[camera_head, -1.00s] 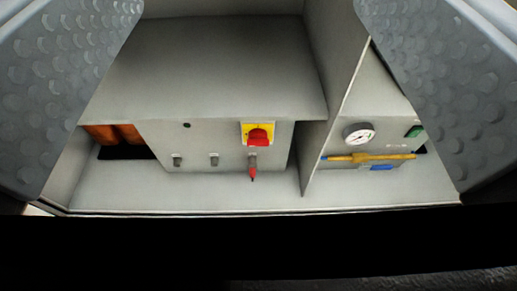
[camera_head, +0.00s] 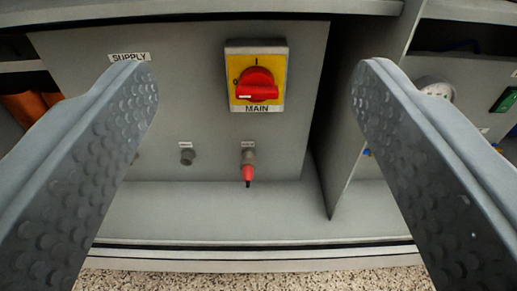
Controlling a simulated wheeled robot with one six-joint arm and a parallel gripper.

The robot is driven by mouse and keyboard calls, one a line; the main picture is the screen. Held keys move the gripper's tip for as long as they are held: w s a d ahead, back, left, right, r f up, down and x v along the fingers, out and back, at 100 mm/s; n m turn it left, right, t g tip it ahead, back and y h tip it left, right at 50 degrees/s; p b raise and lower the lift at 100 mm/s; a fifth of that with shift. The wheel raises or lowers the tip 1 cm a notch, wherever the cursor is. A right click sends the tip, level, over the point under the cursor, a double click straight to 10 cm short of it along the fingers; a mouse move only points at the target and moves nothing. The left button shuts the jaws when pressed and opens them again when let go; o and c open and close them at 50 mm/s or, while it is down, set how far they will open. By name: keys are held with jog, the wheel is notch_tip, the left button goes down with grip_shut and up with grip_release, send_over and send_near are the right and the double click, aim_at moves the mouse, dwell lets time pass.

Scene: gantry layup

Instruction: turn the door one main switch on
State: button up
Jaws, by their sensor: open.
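The main switch (camera_head: 257,85) is a red rotary handle on a yellow plate with a "MAIN" label below it. It sits on the front of a grey panel (camera_head: 190,65) marked "SUPPLY". The red handle lies horizontal, with a white mark at its left end; a black line shows on the plate above it. My gripper (camera_head: 251,75) is open, its two grey dimpled fingers wide apart on the left and right of the switch. The switch shows between them, and neither finger touches it.
Below the switch, a red plug (camera_head: 248,172) hangs from a socket, with another grey socket (camera_head: 187,156) to its left. A vertical partition (camera_head: 352,150) stands to the right. Beyond it are a gauge (camera_head: 437,90) and a green part (camera_head: 505,100). Orange items (camera_head: 30,110) show at far left.

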send_near(257, 93)
jog(key=w, duration=0.8)
jog(key=shift+w, duration=0.2)
dwell(0.4)
jog(key=c, duration=1)
